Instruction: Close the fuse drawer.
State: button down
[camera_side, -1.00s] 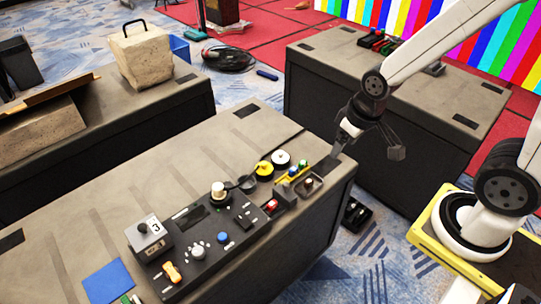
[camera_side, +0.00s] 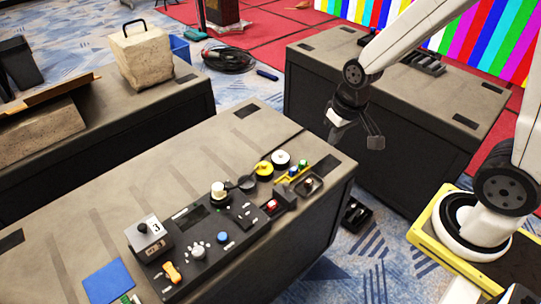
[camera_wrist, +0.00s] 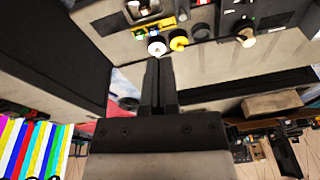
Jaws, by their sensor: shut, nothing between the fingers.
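The black control panel (camera_side: 210,240) lies on the near dark case. What looks like the fuse drawer (camera_side: 285,199) sticks out at the panel's right end, with a red piece in it. It stands open by an amount I cannot measure. My gripper (camera_side: 335,132) is in the air above and beyond the case's far right corner, well apart from the drawer. In the wrist view its two fingers (camera_wrist: 158,88) are together with nothing between them. I cannot clearly make out the drawer in the wrist view.
A small dark tray (camera_side: 309,185) stands near the case's right edge. A yellow roll (camera_side: 264,170) and a white roll (camera_side: 281,158) stand beside a yellow rack (camera_side: 293,174). A grey box (camera_side: 149,240) marked 3 sits at the panel's left. Another case (camera_side: 400,110) stands behind my gripper.

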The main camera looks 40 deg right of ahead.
jog(key=w+d+f+m+g+y, duration=0.3)
jog(key=w+d+f+m, duration=0.2)
jog(key=w+f+m, duration=0.5)
jog(key=w+f, duration=0.1)
jog(key=w, duration=0.4)
jog(key=shift+d+f+m+g, duration=0.2)
jog(key=shift+m+g, duration=0.1)
jog(key=shift+m, duration=0.1)
jog(key=s+a+f, duration=0.1)
jog(key=a+f, duration=0.1)
jog(key=f, duration=0.1)
jog(key=a+f, duration=0.1)
jog(key=f, duration=0.2)
jog(key=s+a+f, duration=0.1)
jog(key=a+f, duration=0.1)
jog(key=f, duration=0.1)
jog(key=shift+s+a+f, duration=0.3)
jog(key=shift+s, duration=0.05)
jog(key=shift+s+a, duration=0.3)
jog(key=shift+a, duration=0.25)
jog(key=shift+a, duration=0.1)
